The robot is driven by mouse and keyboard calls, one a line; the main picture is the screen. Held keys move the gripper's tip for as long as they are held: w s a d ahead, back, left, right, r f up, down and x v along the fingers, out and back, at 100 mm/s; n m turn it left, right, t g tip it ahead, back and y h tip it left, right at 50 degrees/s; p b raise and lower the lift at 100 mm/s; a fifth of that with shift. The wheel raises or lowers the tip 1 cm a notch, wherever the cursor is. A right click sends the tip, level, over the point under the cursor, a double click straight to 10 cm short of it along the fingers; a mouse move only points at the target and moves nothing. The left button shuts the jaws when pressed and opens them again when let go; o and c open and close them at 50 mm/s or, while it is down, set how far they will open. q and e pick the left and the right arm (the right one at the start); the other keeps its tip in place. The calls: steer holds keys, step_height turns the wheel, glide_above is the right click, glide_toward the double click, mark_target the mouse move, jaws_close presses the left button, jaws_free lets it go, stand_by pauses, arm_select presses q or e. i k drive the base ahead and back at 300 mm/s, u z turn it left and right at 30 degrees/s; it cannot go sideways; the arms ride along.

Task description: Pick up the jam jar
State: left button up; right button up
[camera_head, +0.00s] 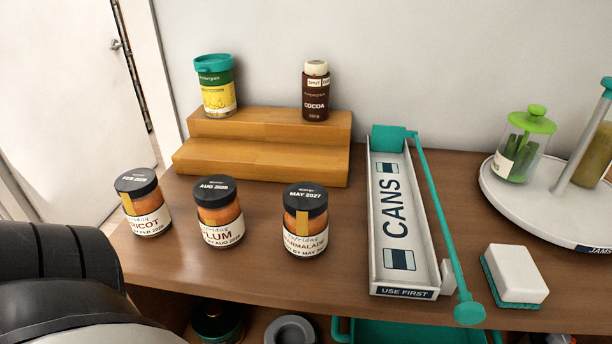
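Three jam jars with black lids stand upright in a row on the brown wooden surface. The left jar (143,203), whose label reads "…RICOT", has a lid dated FEB with a year too small to read surely. The middle plum jar (219,213) has a lid marked AUG, year unclear. The right marmalade jar (305,223) has a lid marked MAY 2027. All hold orange contents and stand apart from one another. Neither of my grippers shows in the head view.
A two-step wooden riser (262,158) behind the jars bears a yellow-green tin (215,88) and a cocoa jar (315,92). A CANS tray (404,220), a sponge (515,275) and a round turntable (530,211) with jars are right. My dark arm part is lower left.

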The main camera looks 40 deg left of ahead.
mark_target(223, 228)
steer(key=z, duration=0.75)
steer(key=k, duration=0.2)
steer(key=u, duration=1.5)
steer(key=i, duration=0.25)
steer(key=u, duration=0.45)
